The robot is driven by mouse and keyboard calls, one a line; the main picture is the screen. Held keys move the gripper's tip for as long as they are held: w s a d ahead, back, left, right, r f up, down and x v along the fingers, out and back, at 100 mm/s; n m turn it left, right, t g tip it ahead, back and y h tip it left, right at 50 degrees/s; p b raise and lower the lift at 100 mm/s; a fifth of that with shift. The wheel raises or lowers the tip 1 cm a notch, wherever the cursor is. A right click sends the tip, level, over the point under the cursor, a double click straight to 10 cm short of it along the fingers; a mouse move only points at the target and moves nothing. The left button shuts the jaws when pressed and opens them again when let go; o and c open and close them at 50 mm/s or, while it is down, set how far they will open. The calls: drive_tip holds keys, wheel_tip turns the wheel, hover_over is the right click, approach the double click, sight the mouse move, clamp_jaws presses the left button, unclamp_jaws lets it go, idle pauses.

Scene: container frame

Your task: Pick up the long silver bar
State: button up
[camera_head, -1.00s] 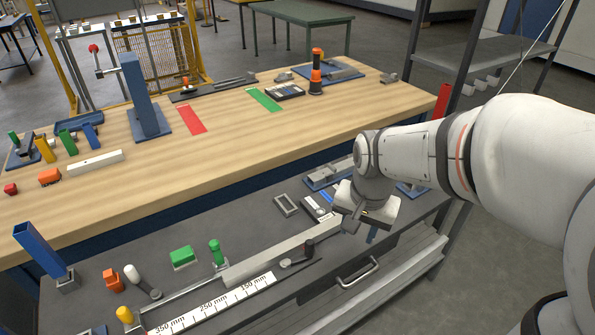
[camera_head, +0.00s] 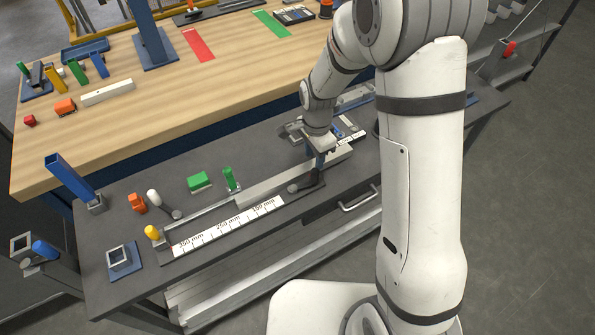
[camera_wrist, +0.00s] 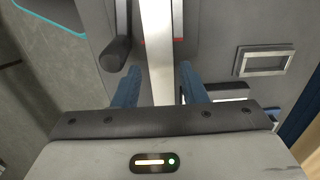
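The long silver bar (camera_head: 275,186) lies on the dark grey lower bench, along the back of a fixture with a white millimetre scale (camera_head: 228,226). My gripper (camera_head: 320,156) points down over the bar's right part. In the wrist view, the bar (camera_wrist: 157,45) runs from the top edge down between the two blue fingers of my gripper (camera_wrist: 160,84). A finger stands on each side of it with a visible gap, so the gripper is open and not clamped on it. The bar's near end is hidden by the gripper body.
A black-handled clamp (camera_wrist: 116,52) is close to the left finger; a grey rectangular frame (camera_wrist: 263,61) lies to the right. On the bench are a green block (camera_head: 200,181), a green-handled clamp (camera_head: 230,178) and a yellow knob (camera_head: 152,232). A wooden table (camera_head: 215,85) stands behind.

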sight(313, 163)
drive_tip(key=shift+a+f, duration=0.1)
drive_tip(key=shift+f, duration=1.4)
clamp_jaws()
drive_tip(key=shift+r, duration=0.15)
